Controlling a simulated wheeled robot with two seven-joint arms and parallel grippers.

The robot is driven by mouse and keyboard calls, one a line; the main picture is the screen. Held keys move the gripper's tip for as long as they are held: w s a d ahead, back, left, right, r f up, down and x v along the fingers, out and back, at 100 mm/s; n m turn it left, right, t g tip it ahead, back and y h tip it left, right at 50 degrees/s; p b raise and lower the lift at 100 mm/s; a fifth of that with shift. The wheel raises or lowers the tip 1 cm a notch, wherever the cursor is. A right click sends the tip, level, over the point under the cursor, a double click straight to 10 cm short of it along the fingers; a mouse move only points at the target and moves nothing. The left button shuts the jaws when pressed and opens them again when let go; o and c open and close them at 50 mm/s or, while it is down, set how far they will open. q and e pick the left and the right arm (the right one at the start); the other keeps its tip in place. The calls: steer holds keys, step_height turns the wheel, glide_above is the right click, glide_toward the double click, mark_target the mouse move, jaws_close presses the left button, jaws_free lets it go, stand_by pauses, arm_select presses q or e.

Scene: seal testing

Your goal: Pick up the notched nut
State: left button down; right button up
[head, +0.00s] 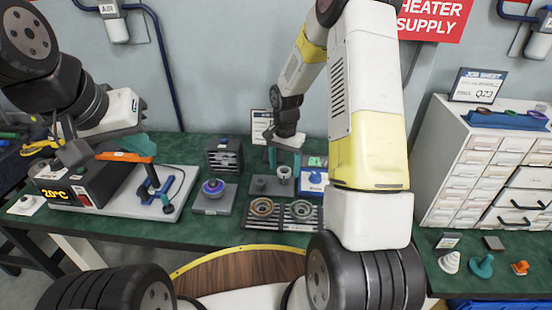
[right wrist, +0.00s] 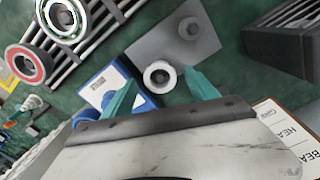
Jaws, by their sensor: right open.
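A pale ring-shaped part (head: 284,171), which looks like the nut, stands at a grey plate (head: 262,193) on the green bench. In the right wrist view the same pale part (right wrist: 160,77) shows its dark round hole; I cannot make out notches. My right gripper (head: 284,160) is open above it, and in the wrist view its teal fingertips (right wrist: 158,83) lie on either side of the part, which appears unheld. My left gripper (head: 110,150) is at the left above the heater area, partly hidden beside an orange piece; its jaw state is unclear.
Two bearings (head: 262,207) lie on a slatted rack in front of the plate. A blue and white box (head: 313,182) stands close to the right finger. A dark slotted block (head: 224,154) is to the left. A drawer cabinet (head: 470,160) stands at the right.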

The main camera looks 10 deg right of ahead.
steer(key=shift+f, duration=0.3)
jaws_close()
steer(key=shift+r, duration=0.1)
